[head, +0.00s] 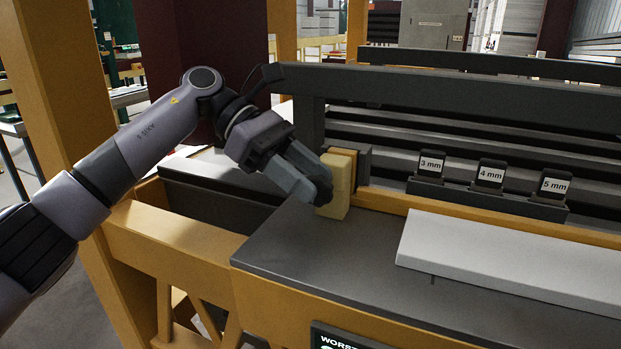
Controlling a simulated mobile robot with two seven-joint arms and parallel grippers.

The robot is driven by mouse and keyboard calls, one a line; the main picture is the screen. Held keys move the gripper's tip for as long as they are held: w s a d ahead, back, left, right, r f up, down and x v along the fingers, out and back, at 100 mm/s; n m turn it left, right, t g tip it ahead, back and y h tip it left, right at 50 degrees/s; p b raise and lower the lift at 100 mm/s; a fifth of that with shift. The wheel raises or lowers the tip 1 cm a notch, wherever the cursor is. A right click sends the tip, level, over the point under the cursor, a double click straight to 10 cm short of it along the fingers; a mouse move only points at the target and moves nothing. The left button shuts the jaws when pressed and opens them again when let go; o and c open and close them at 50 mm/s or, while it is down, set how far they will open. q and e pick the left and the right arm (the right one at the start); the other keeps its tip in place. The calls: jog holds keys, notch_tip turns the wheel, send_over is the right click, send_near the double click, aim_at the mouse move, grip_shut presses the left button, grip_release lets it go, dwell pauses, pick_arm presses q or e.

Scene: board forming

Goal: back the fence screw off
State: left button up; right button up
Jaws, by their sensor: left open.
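My left gripper (308,188) reaches in from the left over the grey table, with its fingertips beside a pale yellow block (340,188). The gripper is open, and its dark fingertips are close to the block's left face; I cannot tell whether they touch it. The block stands upright against a dark bracket (363,165) at the left end of the yellow rail. No fence screw can be clearly made out; the gripper may hide it. My right gripper is not in view.
A light grey board (510,262) lies on the dark table (330,250) at the right. Behind it, a rack (487,200) holds black blocks marked 3 mm, 4 mm and 5 mm. A dark beam (450,100) crosses above. A screen (340,338) shows at the front edge.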

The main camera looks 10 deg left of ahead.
pick_arm(q)
jog(key=v, duration=0.6)
jog(key=shift+a, duration=0.1)
